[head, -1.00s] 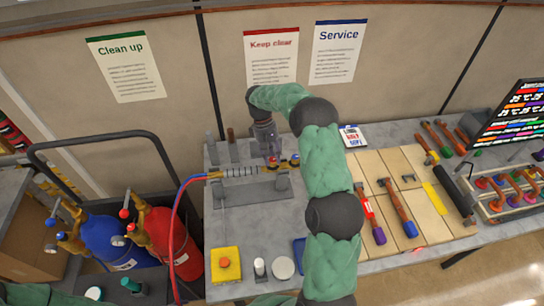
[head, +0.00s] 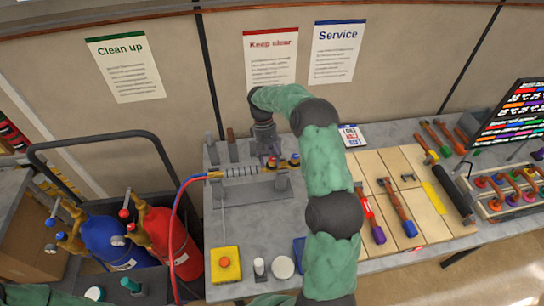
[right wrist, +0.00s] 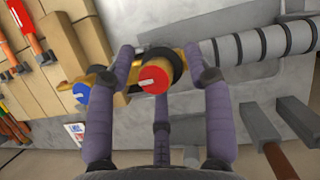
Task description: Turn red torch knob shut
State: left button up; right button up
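The torch (head: 240,172) lies across a grey stand on the bench, with red and blue hoses at its left end. Its red knob (right wrist: 153,78) has a white line and sits beside the blue knob (right wrist: 82,93). In the head view the red knob (head: 272,162) is partly covered by my right gripper (head: 268,152). In the right wrist view my right gripper (right wrist: 158,62) has its purple fingers spread on both sides of the red knob, with gaps; contact cannot be told. My left gripper is not in view.
A yellow box with a red button (head: 226,264) stands at the bench front. Red (head: 172,245) and blue (head: 112,242) cylinders stand in a cart at left. Tools lie on wooden boards (head: 432,212) to the right. My right arm crosses the bench.

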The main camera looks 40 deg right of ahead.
jog(key=shift+w+r, duration=0.1)
jog(key=shift+w+d+r, duration=0.25)
jog(key=shift+r, duration=0.3)
jog(key=a+v, duration=0.1)
jog(key=v, duration=0.9)
jog(key=shift+d+r, duration=0.3)
jog(key=shift+r, duration=0.05)
jog(key=shift+w, duration=0.2)
